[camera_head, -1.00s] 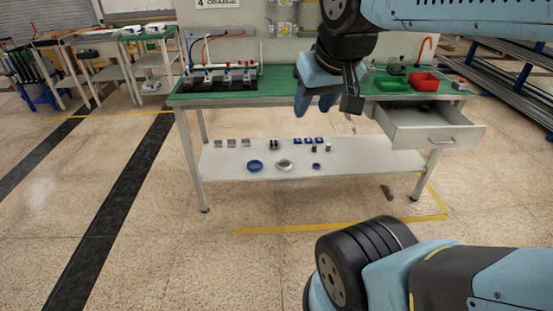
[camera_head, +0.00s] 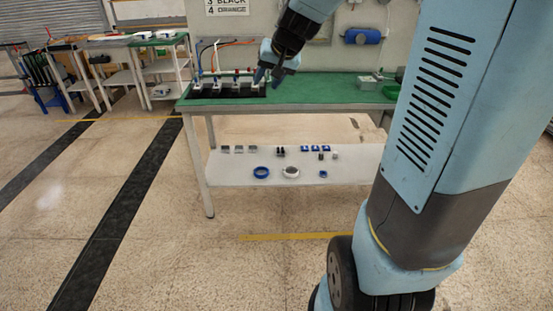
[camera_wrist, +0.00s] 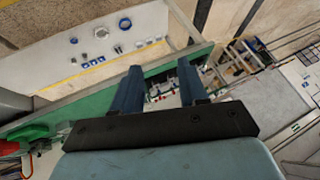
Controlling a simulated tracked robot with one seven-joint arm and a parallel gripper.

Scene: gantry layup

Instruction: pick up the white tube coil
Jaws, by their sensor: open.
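The white tube coil (camera_head: 290,172) lies flat on the lower white shelf of the workbench, between a blue coil (camera_head: 261,171) on its left and a small blue ring (camera_head: 323,174) on its right. In the wrist view the white coil (camera_wrist: 101,32) shows at the upper left on the same shelf. My gripper (camera_head: 268,77) is above the green bench top, higher than the coil and apart from it. In the wrist view my gripper (camera_wrist: 158,80) has its two blue fingers spread, with nothing held between them.
The green bench top (camera_head: 330,95) overhangs the shelf (camera_head: 235,172). A black tray with several fittings (camera_head: 225,90) stands at its left. Several small parts line the shelf's rear. Bare shelf lies around the coils, and the floor (camera_head: 150,230) in front is clear.

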